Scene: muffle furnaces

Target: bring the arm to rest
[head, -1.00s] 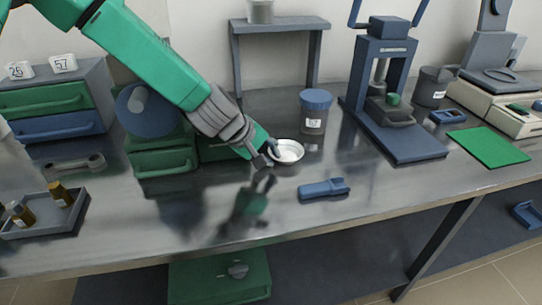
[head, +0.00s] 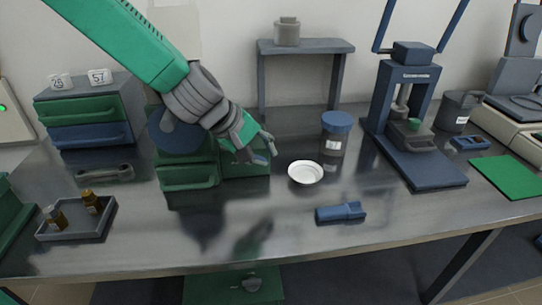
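My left arm, green with grey joints, comes in from the upper left in the head view. My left gripper (head: 266,154) hangs above the steel bench, in front of the green drawers. Its fingers are apart and nothing shows between them. A round white dish (head: 305,172) stands on the bench just right of the gripper, with a clear gap between them. My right gripper is not in view.
A blue-lidded jar (head: 334,140) stands behind the dish, and a blue holder (head: 341,212) lies in front. A blue press (head: 413,150) stands to the right. Green drawers (head: 188,172) and a tray with brown vials (head: 92,228) are to the left.

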